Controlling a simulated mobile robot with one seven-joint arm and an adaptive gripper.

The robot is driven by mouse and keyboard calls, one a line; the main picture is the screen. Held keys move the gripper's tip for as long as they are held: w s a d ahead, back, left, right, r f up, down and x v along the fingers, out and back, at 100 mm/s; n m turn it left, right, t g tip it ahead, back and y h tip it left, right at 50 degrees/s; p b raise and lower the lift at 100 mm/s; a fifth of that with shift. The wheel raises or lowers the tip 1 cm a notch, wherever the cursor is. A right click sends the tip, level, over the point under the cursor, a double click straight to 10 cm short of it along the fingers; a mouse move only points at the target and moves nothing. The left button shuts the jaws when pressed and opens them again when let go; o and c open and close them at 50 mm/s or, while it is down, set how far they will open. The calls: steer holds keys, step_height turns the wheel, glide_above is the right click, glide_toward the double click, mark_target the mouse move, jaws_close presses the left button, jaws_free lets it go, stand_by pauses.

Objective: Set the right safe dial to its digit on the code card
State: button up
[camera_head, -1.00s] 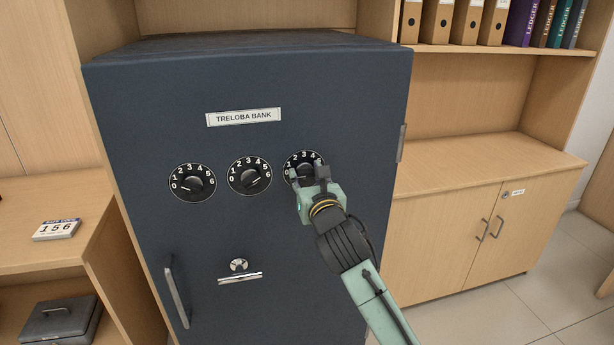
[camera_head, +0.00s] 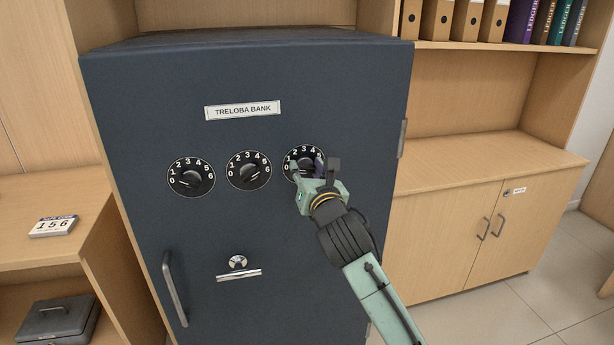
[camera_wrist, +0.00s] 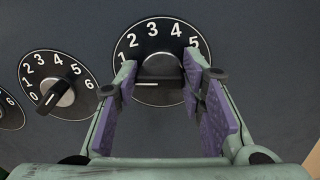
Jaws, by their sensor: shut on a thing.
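The right safe dial (camera_head: 304,151) is a black disc with white digits on the dark blue safe. My gripper (camera_head: 315,168) is at this dial, covering its lower right part. In the wrist view, the dial (camera_wrist: 160,31) shows 1 to 5 along its top; 0 and 6 are hidden by the fingers. My gripper (camera_wrist: 160,84) is shut on the ends of the dark, roughly level knob bar (camera_wrist: 160,80). A pale line on the bar's left half points left, toward the low digits. The code card (camera_head: 53,226) on the left shelf reads 156.
The middle dial (camera_head: 250,170) and left dial (camera_head: 191,177) sit left of my gripper. Below are a lock handle (camera_head: 238,263) and a vertical door handle (camera_head: 174,288). A wooden cabinet (camera_head: 455,245) stands at right, a grey cash box (camera_head: 55,318) at lower left.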

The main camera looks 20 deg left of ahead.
steer(key=m+b, duration=0.2)
steer(key=m, duration=0.1)
steer(key=shift+f+m, duration=0.15)
steer(key=shift+m, duration=0.15)
steer(key=m+b, duration=0.1)
steer(key=m, duration=0.3)
steer(key=shift+m+b, duration=0.3)
steer(key=shift+b, duration=0.05)
steer(key=m, duration=0.4)
steer(key=shift+w+d+b, duration=0.1)
steer(key=shift+b, duration=0.2)
steer(key=m, duration=0.4)
steer(key=m+p, duration=0.1)
steer(key=m, duration=0.3)
steer(key=shift+m, duration=0.3)
steer(key=m+p, duration=0.1)
steer(key=m, duration=0.3)
steer(key=shift+m+p, duration=0.3)
steer(key=shift+p, duration=0.05)
steer(key=m+p, duration=0.1)
steer(key=m, duration=0.2)
steer(key=shift+f+m+p, duration=0.1)
steer(key=shift+m+p, duration=0.2)
steer(key=m+p, duration=0.2)
steer(key=m, duration=0.2)
steer(key=shift+f, duration=0.1)
steer(key=shift+m, duration=0.3)
